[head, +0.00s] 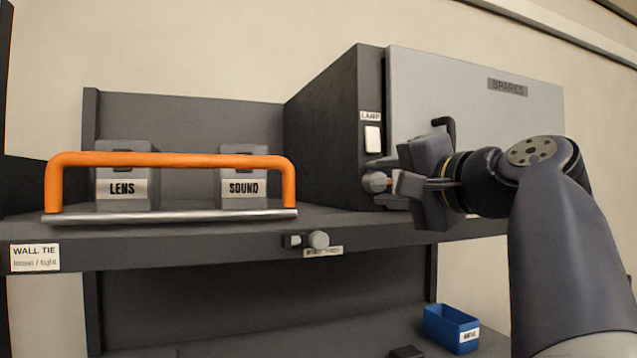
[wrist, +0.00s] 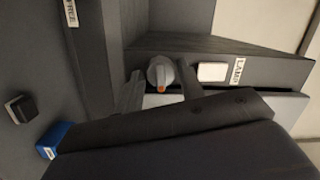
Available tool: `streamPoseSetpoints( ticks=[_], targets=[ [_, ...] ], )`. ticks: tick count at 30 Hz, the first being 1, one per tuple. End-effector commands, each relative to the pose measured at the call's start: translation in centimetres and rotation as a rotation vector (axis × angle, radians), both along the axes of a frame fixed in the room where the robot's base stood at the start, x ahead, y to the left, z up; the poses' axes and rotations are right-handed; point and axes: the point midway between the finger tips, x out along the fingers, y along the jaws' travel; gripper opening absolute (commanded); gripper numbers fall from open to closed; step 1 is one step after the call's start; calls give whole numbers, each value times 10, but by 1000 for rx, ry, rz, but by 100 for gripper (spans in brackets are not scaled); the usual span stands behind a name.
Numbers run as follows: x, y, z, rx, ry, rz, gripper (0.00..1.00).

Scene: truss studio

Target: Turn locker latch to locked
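The locker (head: 335,130) is a dark box with a light grey door marked SPARES (head: 470,100). Its latch is a round grey knob (head: 375,182) low on the front edge, below the LAMP switch. In the wrist view the knob (wrist: 158,70) shows an orange mark on its end, pointing down in the picture. My gripper (head: 386,180) is at the knob, with its two fingers apart on either side of it. In the wrist view a small gap seems to show on both sides, so the fingers look open. Lettering for the latch positions is hidden or unreadable.
A white LAMP switch (head: 372,139) sits just above the knob. A black door handle (head: 446,127) is behind my wrist. On the shelf at left are an orange rail (head: 170,160) and LENS and SOUND boxes. Another knob (head: 318,240) is on the shelf edge. A blue bin (head: 450,328) stands below.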

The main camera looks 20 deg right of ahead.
Motion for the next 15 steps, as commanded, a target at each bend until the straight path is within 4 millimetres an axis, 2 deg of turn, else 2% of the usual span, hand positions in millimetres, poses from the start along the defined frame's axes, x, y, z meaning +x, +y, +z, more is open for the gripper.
streamPoseSetpoints(
  ticks=[2, 10, 15],
  targets=[
    [0, 0, 0, 0, 0, 0, 30],
    [0, 0, 0, 0, 0, 0, 8],
    [0, 0, 1, 52, 3, 1, 7]
  ],
)
